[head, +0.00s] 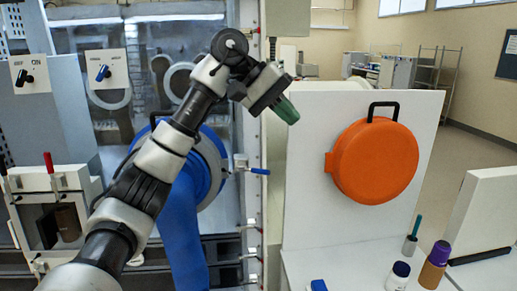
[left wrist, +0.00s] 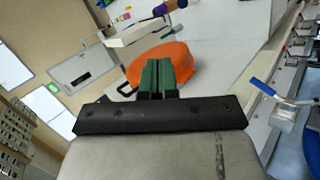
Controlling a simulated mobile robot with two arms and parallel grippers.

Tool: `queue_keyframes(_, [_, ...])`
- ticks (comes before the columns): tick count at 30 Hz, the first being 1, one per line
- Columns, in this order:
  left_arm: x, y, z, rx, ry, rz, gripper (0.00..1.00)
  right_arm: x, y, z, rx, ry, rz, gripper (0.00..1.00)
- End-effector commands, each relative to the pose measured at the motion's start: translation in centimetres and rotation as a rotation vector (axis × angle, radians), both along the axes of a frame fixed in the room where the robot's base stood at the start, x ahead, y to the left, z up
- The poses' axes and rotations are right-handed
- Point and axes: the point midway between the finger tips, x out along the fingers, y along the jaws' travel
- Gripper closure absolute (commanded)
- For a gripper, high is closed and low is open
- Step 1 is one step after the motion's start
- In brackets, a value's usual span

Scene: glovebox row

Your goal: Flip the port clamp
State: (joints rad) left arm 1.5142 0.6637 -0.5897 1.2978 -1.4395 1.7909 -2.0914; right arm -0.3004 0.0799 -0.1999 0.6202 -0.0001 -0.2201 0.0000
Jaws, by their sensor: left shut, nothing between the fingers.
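A metal fitting with a blue lever (head: 258,171), which may be the port clamp, sits on the frame right of the large blue port ring (head: 212,165). Its lever points right. In the left wrist view the blue lever (left wrist: 263,87) shows at the right. A round orange cover (head: 375,160) with a black handle is on the white panel; part of it shows in the left wrist view (left wrist: 155,58) behind my fingers. My left gripper (head: 286,110) has green fingers, is shut and empty, and is above and right of the blue lever, apart from it. My right gripper is out of view.
A blue glove sleeve (head: 180,225) hangs from the port behind my left arm. Red-handled levers (head: 49,163) are at the left. A purple-capped bottle (head: 435,265) and a dark-capped bottle (head: 398,276) stand on the white bench at the lower right.

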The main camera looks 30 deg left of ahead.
Motion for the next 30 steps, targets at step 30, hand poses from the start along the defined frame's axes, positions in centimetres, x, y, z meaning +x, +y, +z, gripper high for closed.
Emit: queue_keyframes(30, [6.0,11.3,-14.0,0.826,-0.258,-0.017,1.00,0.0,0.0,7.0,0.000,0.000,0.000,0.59])
